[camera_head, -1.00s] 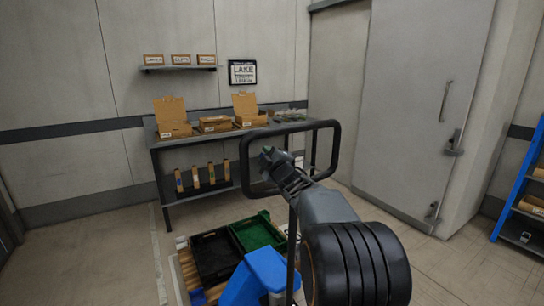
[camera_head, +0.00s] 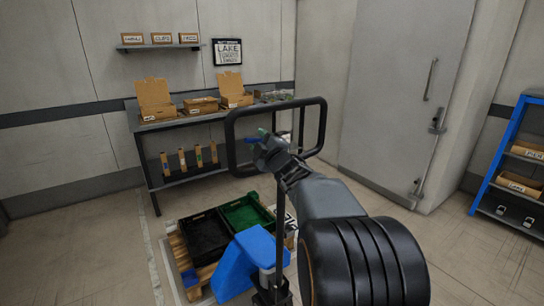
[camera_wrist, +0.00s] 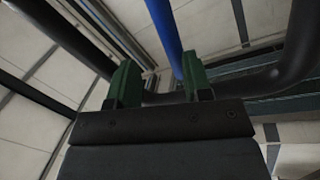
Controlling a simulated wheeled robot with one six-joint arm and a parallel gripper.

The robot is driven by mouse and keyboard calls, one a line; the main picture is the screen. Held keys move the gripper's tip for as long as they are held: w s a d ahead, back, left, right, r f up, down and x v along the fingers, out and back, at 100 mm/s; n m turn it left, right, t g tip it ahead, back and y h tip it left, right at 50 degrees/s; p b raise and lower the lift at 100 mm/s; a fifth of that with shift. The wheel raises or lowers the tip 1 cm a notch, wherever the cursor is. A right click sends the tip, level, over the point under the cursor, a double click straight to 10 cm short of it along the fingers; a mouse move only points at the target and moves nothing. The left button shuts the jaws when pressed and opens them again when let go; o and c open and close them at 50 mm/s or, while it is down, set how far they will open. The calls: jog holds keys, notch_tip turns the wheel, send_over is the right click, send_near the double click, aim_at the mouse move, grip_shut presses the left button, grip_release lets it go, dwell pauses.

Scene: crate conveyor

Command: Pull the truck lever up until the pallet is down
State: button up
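The pallet truck's black loop handle (camera_head: 322,130) stands upright in the middle of the head view. A slim blue lever (camera_head: 250,140) shows inside the loop, by my gripper's fingertips. My gripper (camera_head: 264,137) is inside the loop. In the wrist view, its green fingers (camera_wrist: 158,82) are apart, with the blue lever (camera_wrist: 164,28) reaching down between them, closer to the right finger. I cannot tell whether they touch. The blue truck body (camera_head: 238,265) stands at the wooden pallet (camera_head: 190,272). Whether the pallet is off the floor is unclear.
A black crate (camera_head: 207,262) and a green crate (camera_head: 270,224) sit on the pallet. A workbench (camera_head: 138,128) with cardboard boxes stands behind. A blue rack (camera_head: 492,165) stands at the right. The floor on the right is clear.

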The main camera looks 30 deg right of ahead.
jog(key=s+f, duration=0.1)
jog(key=s, duration=0.7)
jog(key=shift+s+a+f, duration=0.15)
jog(key=shift+a+f, duration=0.1)
jog(key=s+d+f+m+g+h, duration=0.3)
jog(key=d+f+m+g+h, duration=0.35)
jog(key=f+m, duration=0.25)
jog(key=s+a+f+m+g+y+p, duration=0.2)
jog(key=s+a+f+m+g+p, duration=0.1)
jog(key=s+a+m+g, duration=0.15)
jog(key=s+a+r+g+y+p, duration=0.1)
jog(key=s+a+p, duration=0.3)
jog(key=a, duration=0.6)
jog(key=s+a+r+n+g+y+p, duration=0.1)
jog(key=s+a+g+y+p, duration=0.3)
jog(key=a, duration=0.5)
jog(key=shift+s+a+r+y+p, duration=0.35)
jog(key=shift+s+r, duration=0.25)
jog(key=shift+s, duration=0.15)
